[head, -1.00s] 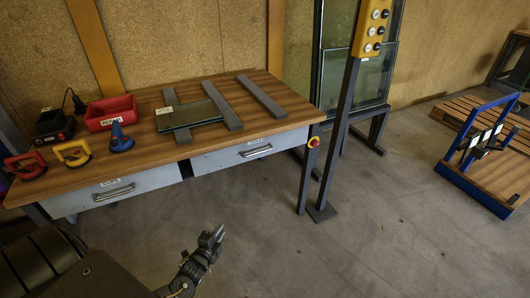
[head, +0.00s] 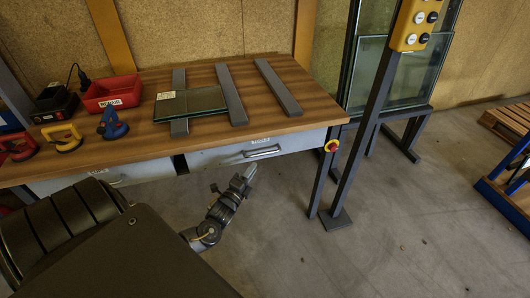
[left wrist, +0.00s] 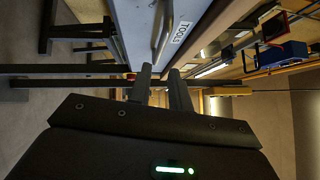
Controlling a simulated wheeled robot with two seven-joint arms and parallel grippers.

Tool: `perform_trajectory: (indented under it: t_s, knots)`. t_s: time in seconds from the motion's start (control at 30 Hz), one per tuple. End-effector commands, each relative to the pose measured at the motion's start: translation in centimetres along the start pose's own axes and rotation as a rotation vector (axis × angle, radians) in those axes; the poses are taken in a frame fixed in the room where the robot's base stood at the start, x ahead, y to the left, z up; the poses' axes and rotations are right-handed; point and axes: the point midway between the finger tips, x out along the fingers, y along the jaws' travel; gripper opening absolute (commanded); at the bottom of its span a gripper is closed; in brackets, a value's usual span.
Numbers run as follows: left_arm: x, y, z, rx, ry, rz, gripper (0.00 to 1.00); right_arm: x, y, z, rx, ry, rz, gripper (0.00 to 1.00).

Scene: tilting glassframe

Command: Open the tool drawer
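The tool drawer (head: 227,157) is the grey right-hand drawer under the wooden workbench. It looks shut, with a metal bar handle (head: 262,152) on its front. In the left wrist view its front runs down from the top, with the handle (left wrist: 163,28) and a label reading TOOLS (left wrist: 181,32). My left gripper (head: 247,172) is just below and in front of the handle, apart from it. In the left wrist view its two fingers (left wrist: 160,77) are spread with a gap between them, empty. My right gripper is not in view.
A second grey drawer (head: 143,171) sits to the left, partly hidden by my arm. Glass panes (head: 190,104), a red bin (head: 110,93) and suction lifters (head: 62,135) lie on the bench. A post (head: 366,125) with a yellow button box (head: 414,26) stands right.

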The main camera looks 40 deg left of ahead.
Motion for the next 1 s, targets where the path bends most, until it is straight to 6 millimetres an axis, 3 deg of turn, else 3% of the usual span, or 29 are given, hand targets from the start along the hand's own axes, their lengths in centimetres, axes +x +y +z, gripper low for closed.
perform_trajectory:
  t_s: [0.3,0.5,0.93,1.0]
  knots:
    - [5.9,0.0,0.2,-0.001,-0.004,-0.001,0.20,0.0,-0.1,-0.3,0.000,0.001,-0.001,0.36]
    - [8.4,0.1,0.2,-0.001,-0.004,0.001,0.20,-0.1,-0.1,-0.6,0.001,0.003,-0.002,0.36]
    - [9.3,0.0,0.3,-0.001,-0.004,0.002,0.20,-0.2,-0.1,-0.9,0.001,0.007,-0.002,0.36]
    - [9.3,0.0,0.3,-0.001,-0.004,0.001,0.11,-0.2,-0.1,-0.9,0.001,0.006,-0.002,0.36]
